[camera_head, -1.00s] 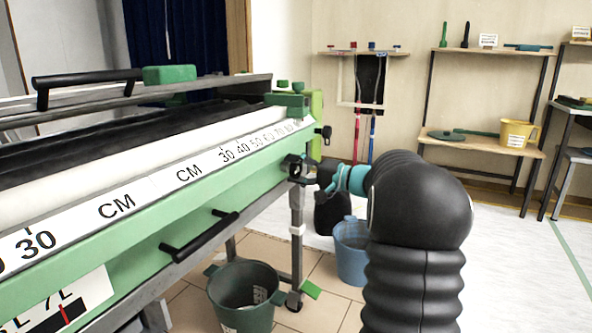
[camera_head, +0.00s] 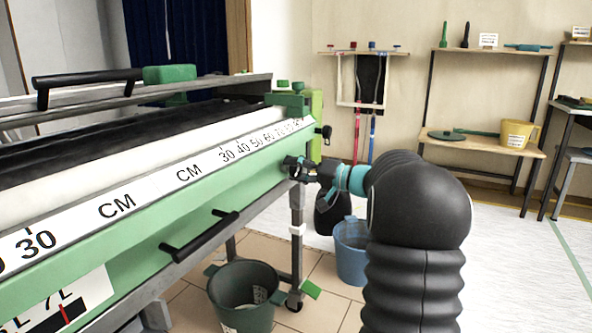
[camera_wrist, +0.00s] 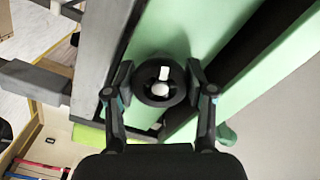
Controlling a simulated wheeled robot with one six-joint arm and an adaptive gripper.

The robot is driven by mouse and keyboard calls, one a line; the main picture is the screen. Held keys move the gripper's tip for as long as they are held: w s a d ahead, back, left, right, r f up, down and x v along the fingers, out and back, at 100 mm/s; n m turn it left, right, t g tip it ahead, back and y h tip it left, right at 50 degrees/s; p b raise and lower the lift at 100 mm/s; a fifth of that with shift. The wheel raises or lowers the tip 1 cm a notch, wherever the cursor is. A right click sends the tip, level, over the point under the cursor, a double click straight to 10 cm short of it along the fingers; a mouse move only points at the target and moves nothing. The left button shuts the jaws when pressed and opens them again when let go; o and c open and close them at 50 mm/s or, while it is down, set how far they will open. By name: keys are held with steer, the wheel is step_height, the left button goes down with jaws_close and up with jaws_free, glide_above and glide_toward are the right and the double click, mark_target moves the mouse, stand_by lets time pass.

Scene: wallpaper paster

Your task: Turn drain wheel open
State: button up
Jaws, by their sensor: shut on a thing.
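The drain wheel (camera_wrist: 161,81) is a small black round wheel with a pale hub and a white mark, on the green side of the paster. In the wrist view my gripper (camera_wrist: 160,84) has one finger on each side of it, shut on its rim. In the head view the wheel (camera_head: 291,165) is a dark shape at the far end of the paster's front, partly hidden by my gripper (camera_head: 303,170). My arm reaches to it from the right.
The green paster (camera_head: 150,215) fills the left, with a black handle (camera_head: 200,237) on its front. A green bucket (camera_head: 243,290) and a blue bucket (camera_head: 351,255) stand on the floor below. Shelves with a yellow jug (camera_head: 518,134) stand at the back right.

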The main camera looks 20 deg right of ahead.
steer(key=o, duration=1.2)
steer(key=shift+d, duration=0.1)
steer(key=v, duration=1.1)
steer(key=shift+s+d, duration=0.25)
steer(key=shift+s, duration=0.1)
